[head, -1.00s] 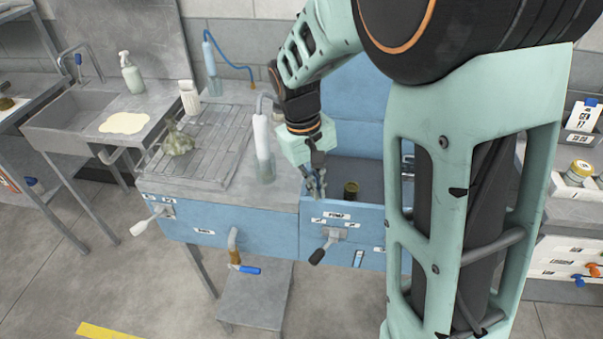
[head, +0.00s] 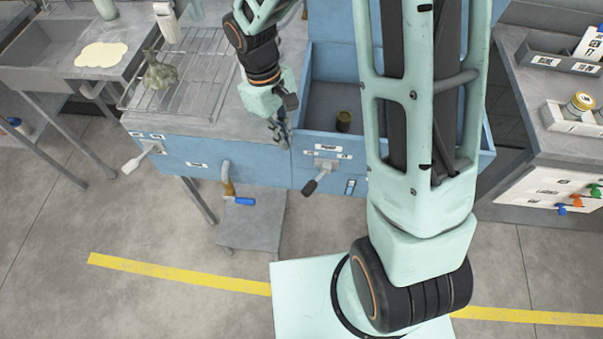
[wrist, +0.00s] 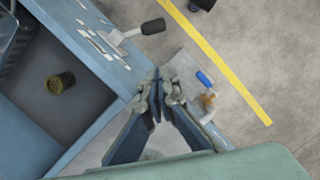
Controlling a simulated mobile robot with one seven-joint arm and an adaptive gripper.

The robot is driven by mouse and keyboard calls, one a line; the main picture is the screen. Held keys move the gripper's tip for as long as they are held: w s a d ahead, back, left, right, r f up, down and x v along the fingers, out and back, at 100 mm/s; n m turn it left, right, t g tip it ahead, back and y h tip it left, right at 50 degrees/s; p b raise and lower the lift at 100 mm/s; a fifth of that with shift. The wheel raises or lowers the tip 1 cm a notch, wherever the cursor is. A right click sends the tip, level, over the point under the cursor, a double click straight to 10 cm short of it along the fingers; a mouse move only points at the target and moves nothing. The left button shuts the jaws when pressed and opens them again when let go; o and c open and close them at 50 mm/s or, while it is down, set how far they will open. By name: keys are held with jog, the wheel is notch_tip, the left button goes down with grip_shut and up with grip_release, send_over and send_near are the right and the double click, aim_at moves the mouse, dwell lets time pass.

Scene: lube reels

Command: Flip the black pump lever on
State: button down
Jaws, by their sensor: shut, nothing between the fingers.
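The black pump lever (head: 310,187) is on the blue front panel, below the open tub. Its grey arm comes out of a labelled plate, and its black grip points down and to the left. In the wrist view the lever (wrist: 153,26) is at the top, beyond the fingertips and apart from them. My gripper (head: 283,138) is shut and empty. It is near the front edge of the bench, by the tub's left front corner, to the upper left of the lever. The wrist view shows the gripper (wrist: 160,88) with its fingertips together.
A white-handled lever (head: 133,163) is farther left on the front. A small dark can (head: 343,121) stands in the tub (head: 315,90).

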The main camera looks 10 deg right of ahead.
send_near(316, 181)
jog(key=a+f, duration=0.5)
jog(key=shift+s+d+f+p, duration=0.25)
jog(key=shift+s+d+f, duration=0.1)
jog(key=shift+d, duration=0.25)
jog(key=shift+s+d+f+p, duration=0.25)
jog(key=shift+d+f, duration=0.1)
jog(key=shift+d, duration=0.3)
